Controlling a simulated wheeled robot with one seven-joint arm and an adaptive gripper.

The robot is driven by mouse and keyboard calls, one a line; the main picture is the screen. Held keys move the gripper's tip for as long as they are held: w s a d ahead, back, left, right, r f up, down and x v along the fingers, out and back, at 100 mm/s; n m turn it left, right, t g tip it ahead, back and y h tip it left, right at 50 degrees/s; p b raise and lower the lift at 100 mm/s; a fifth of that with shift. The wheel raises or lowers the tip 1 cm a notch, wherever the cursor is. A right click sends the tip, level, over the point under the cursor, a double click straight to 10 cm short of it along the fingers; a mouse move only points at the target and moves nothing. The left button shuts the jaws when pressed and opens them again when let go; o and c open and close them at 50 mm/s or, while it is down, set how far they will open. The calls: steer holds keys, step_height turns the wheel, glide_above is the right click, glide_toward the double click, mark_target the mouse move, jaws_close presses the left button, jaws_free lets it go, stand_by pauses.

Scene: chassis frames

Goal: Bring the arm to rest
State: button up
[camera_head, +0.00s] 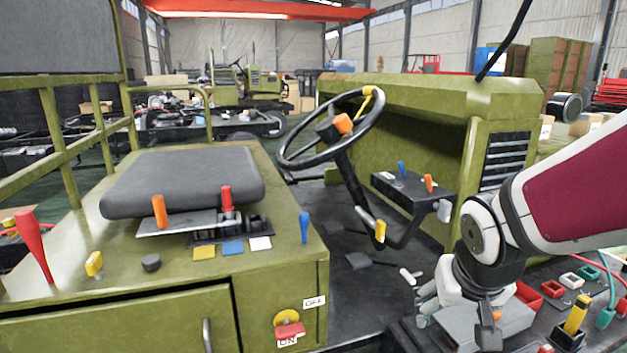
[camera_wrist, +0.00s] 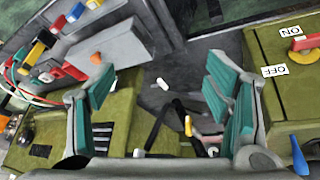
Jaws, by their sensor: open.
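My gripper (camera_wrist: 160,100) shows in the wrist view with its two teal-padded fingers spread wide apart. Nothing is between the pads; the vehicle floor, a white knob and black levers show beyond them. In the head view my arm comes in from the right and bends down at the lower right. The wrist hangs beside a grey box (camera_head: 505,322), and the fingers are hard to make out there. The same grey box (camera_wrist: 118,52) is at the upper left in the wrist view.
A green vehicle has a dark seat (camera_head: 185,182), a steering wheel (camera_head: 290,160), and a lever box (camera_head: 405,190). A red and yellow ON/OFF switch (camera_head: 289,329) is on the seat base. Connectors and cables (camera_head: 590,280) lie at right. Space above the floor between seat and hood is open.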

steer(key=s+a+r, duration=0.1)
steer(key=s+r, duration=0.1)
steer(key=s, duration=0.3)
steer(key=s+r+n+y, duration=0.1)
steer(key=s+r, duration=0.2)
steer(key=s, duration=0.3)
steer(key=s+a+r+g, duration=0.1)
steer(key=s+r, duration=0.1)
steer(key=s, duration=0.4)
steer(key=shift+a+r+n+y+p, duration=0.3)
steer(key=shift+a+r+p, duration=0.05)
steer(key=shift+p, duration=0.1)
